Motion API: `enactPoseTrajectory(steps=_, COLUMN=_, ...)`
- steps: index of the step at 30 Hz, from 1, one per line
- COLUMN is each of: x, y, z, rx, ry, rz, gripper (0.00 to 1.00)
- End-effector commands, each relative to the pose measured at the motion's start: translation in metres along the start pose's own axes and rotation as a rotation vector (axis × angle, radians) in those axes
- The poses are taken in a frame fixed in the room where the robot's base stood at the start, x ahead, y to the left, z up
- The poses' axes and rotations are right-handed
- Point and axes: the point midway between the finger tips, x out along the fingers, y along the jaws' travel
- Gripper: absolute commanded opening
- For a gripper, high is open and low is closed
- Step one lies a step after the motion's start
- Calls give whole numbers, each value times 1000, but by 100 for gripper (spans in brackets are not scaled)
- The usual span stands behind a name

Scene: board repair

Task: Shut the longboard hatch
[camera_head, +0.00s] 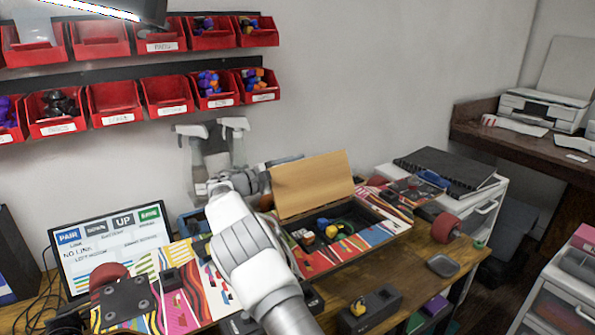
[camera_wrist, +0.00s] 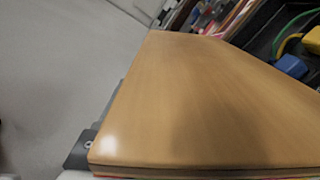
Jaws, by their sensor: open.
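The longboard hatch (camera_head: 312,184) is a plain wooden lid standing open, tilted up behind the compartment (camera_head: 345,228) in the colourful longboard (camera_head: 385,236). In the wrist view the hatch's bare wooden face (camera_wrist: 205,105) fills most of the picture, with its layered edge at the bottom. My gripper (camera_head: 285,162) is open at the hatch's upper left corner, partly hidden by my arm and the lid. A dark finger part (camera_wrist: 80,150) shows beside the hatch's edge in the wrist view. I cannot tell whether it touches.
Coloured parts and a green cable (camera_head: 343,224) lie inside the compartment. A screen (camera_head: 110,245) stands on the left. A black binder (camera_head: 447,172) lies on the white drawer unit at right. Red bins (camera_head: 165,95) hang on the wall above. A dark box (camera_head: 370,308) stands in front.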

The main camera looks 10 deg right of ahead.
Motion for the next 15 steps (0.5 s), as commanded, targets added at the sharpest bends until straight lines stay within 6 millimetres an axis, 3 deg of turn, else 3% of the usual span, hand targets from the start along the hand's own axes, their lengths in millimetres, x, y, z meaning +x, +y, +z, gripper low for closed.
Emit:
enactPoseTrajectory(steps=3, x=0, y=0, z=0, rx=0, ry=0, rz=0, gripper=62)
enactPoseTrajectory(steps=13, x=-1, y=0, z=0, rx=0, ry=0, rz=0, gripper=2)
enactPoseTrajectory(steps=15, x=-1, y=0, z=0, rx=0, ry=0, rz=0, gripper=0)
